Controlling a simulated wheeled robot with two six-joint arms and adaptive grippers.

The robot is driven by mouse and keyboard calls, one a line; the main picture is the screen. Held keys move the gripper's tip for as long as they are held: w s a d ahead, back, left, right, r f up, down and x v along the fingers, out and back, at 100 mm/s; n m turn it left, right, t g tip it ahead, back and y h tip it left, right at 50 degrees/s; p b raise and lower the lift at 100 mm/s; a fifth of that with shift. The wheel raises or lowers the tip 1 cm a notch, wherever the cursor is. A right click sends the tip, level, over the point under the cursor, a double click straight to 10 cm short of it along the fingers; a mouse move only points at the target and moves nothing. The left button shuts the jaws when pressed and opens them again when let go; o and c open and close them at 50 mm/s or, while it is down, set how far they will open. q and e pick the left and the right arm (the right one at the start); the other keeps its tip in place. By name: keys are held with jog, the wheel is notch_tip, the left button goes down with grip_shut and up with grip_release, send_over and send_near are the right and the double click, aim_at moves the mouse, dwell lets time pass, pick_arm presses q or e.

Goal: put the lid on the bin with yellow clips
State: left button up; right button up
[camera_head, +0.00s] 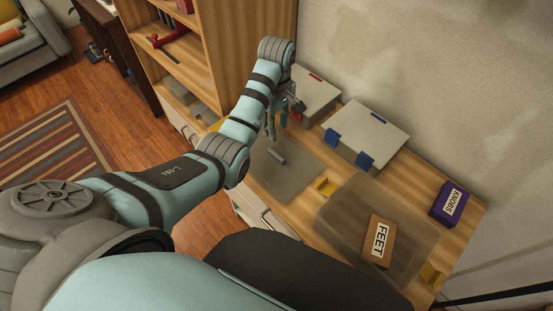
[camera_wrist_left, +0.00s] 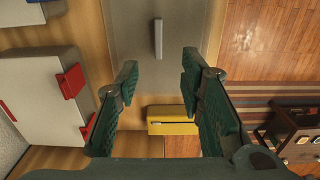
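The bin with yellow clips (camera_head: 333,222) is a see-through tub on the right part of the wooden top, open, with a brown FEET box (camera_head: 379,241) in it. One yellow clip (camera_head: 325,187) shows at its far left end and another (camera_head: 430,273) at its near right end. The lid (camera_head: 292,178), a flat grey see-through sheet with a bar handle (camera_head: 276,156), lies left of the bin. My left gripper (camera_head: 276,122) is above the lid's far end, open and empty. In the left wrist view the handle (camera_wrist_left: 158,38) lies ahead, between and beyond the fingertips.
A pale lidded bin with blue clips (camera_head: 368,134) and one with red clips (camera_head: 317,92) stand along the wall. A purple KNOBS box (camera_head: 451,202) is at the right. A yellow object (camera_wrist_left: 172,120) lies beyond the lid's end. A wooden shelf (camera_head: 225,50) rises behind.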

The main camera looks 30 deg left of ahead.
aim_at(276, 154)
pick_arm(q)
notch_tip(276, 154, down, 14)
jog(key=shift+w+a+r+b, duration=0.1)
jog(key=shift+w+r+b, duration=0.1)
jog(key=shift+b, duration=0.85)
grip_shut()
pick_arm(e)
jog(key=shift+w+f, duration=0.1)
jog(key=shift+f, duration=1.6)
